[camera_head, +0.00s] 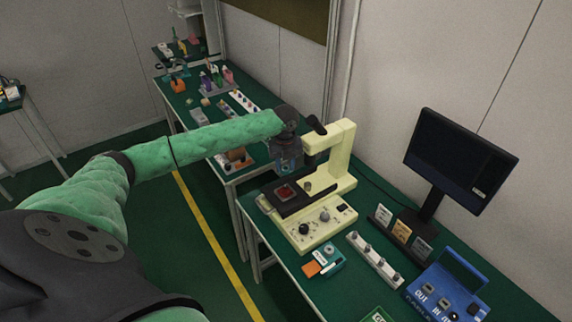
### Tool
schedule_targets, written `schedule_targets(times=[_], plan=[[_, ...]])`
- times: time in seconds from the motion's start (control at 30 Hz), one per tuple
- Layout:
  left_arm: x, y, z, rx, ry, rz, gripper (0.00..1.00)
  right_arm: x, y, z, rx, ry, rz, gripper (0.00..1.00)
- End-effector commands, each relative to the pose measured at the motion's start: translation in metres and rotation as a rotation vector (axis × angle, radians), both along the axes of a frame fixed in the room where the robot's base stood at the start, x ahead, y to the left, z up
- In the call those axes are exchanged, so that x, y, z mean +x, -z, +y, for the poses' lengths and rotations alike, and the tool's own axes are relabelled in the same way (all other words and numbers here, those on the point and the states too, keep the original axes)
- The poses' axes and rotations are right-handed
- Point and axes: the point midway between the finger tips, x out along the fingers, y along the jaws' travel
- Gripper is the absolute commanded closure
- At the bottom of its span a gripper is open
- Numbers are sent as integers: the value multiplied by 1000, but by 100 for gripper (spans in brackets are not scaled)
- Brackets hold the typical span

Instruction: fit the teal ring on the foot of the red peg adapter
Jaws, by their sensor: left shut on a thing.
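My left arm reaches in from the left, and its dark left gripper (289,165) is above the black stage of a cream machine. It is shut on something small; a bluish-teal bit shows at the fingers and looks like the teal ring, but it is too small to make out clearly. A red piece (287,192) sits on the black stage just below the gripper, apart from it; it may be the red peg adapter. Its foot cannot be made out. My right gripper is not in view.
The cream machine (343,150) has an upright column and overhanging head close to the gripper. A blue case (446,292) and monitor (461,165) stand right. Another bench runs behind left.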

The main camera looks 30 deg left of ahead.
Motion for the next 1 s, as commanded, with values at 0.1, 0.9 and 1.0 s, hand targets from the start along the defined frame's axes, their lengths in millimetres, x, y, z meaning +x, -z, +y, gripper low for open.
schedule_targets(times=[0.1, 0.9, 1.0], plan=[[0, -1, 0, 0, 1, 0, 88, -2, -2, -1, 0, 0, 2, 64], [0, 49, 0, 0, 3, 1, 88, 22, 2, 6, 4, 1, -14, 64], [0, 54, 0, -1, 3, 1, 88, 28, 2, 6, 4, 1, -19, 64]])
